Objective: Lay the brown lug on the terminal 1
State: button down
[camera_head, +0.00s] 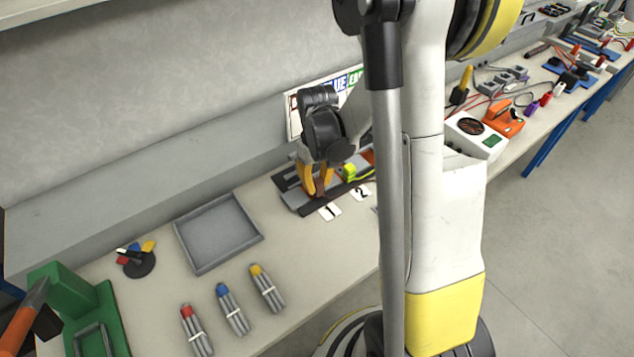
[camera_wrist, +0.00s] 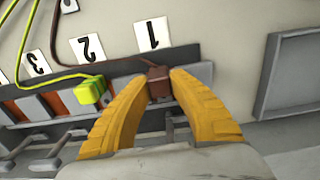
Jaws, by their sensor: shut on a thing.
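My gripper (camera_head: 316,185) has yellow-orange fingers and is over the dark terminal block at the back of the bench. In the wrist view my gripper (camera_wrist: 158,90) is shut on the brown lug (camera_wrist: 158,82), which sits between the fingertips. The lug is at the terminal block (camera_wrist: 205,72), in line with the white card marked 1 (camera_wrist: 152,34). Whether it touches terminal 1 I cannot tell. A brown cable (camera_wrist: 53,45) runs at the left of the wrist view. In the head view the card 1 (camera_head: 329,211) lies in front of the block.
A yellow-green lug (camera_wrist: 91,92) sits by card 2 (camera_wrist: 87,47), left of my fingers in the wrist view. An empty grey tray (camera_head: 180,238) lies left of the block. Bundles with red, blue and yellow tops (camera_head: 233,309) lie in front. A green tool (camera_head: 75,285) stands far left.

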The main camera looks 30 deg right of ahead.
aim_at(317, 180)
jog(key=shift+f+b, duration=0.55)
jog(key=shift+f, duration=0.15)
jog(key=c, duration=1.2)
grip_release()
notch_tip(317, 180, up, 12)
jog(key=shift+r, duration=0.1)
